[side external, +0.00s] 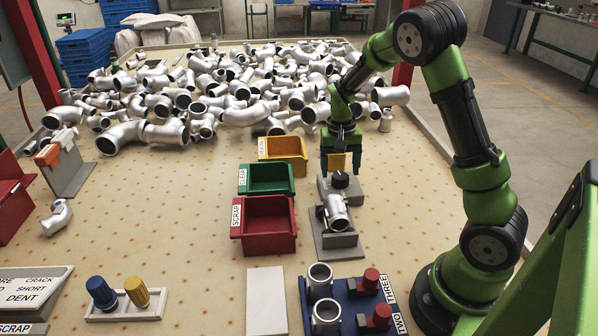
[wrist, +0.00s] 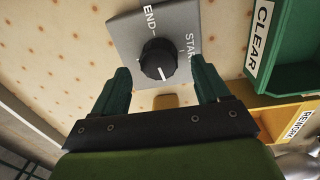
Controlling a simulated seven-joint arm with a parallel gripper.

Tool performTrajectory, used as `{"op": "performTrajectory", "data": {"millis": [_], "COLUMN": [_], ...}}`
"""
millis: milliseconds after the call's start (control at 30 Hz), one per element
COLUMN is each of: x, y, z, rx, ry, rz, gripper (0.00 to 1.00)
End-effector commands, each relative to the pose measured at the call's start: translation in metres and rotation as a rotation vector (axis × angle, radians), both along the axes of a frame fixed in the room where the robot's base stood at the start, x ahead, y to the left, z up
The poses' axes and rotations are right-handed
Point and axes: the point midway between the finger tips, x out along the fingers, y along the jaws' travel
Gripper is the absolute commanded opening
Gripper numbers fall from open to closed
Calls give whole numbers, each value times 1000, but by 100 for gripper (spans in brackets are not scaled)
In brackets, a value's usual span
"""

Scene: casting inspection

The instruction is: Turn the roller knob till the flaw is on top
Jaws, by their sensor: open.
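The roller knob (wrist: 158,60) is black and round, on a grey plate (wrist: 125,42) marked END and START. Its white pointer line faces my gripper's side in the wrist view. In the side view the knob (side external: 341,180) sits just below my gripper (side external: 341,166). My gripper (wrist: 163,80) is open, its two green fingers pointing at the knob, one to each side and apart from it. A silver pipe casting (side external: 336,212) rests on the grey roller stand (side external: 338,243) in front of the knob. No flaw can be made out on it.
Red SCRAP (side external: 268,240), green CLEAR (side external: 268,191) and yellow REWORK (side external: 298,166) bins stand left of the stand. A blue board (side external: 345,290) with ring-like parts and red clamps is in front. A pile of castings (side external: 230,100) fills the back.

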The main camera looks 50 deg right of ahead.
Motion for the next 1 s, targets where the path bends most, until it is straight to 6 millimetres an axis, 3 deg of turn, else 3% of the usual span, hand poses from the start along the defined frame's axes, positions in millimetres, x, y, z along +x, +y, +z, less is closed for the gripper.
{"op": "performTrajectory", "data": {"millis": [500,700,1000], "x": [5,6,5], "y": [4,5,5], "z": [120,144,150], "rx": [-1,-2,0], "ry": [-5,-3,0], "rz": [0,1,0], "gripper": [75,75,75]}}
